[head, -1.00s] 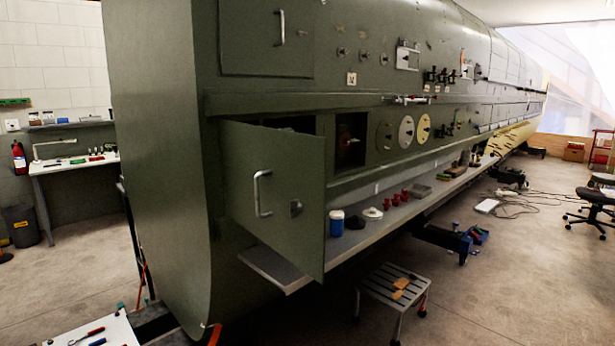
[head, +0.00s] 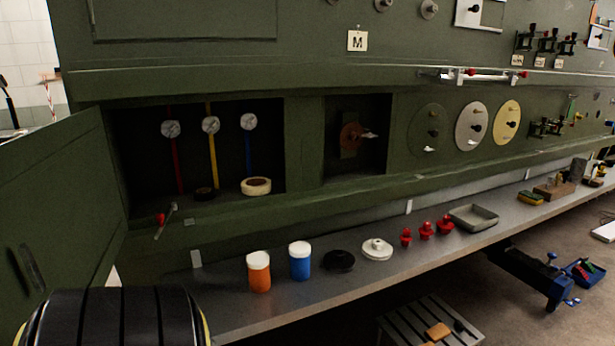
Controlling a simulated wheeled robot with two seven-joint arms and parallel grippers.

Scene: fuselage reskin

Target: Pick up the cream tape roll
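The cream tape roll (head: 256,186) lies flat in the open recess in the green fuselage side, at the recess's right end below the blue line. A smaller dark roll (head: 205,194) lies to its left in the same recess. Neither of my grippers shows in the head view, so nothing can be said of their fingers.
The recess door (head: 55,215) stands open at left. Several gauges hang inside the recess (head: 145,185). The shelf (head: 330,290) below carries an orange jar (head: 259,271), a blue jar (head: 300,260), a black disc (head: 339,261) and a white disc (head: 377,249). A step stool (head: 415,325) stands below.

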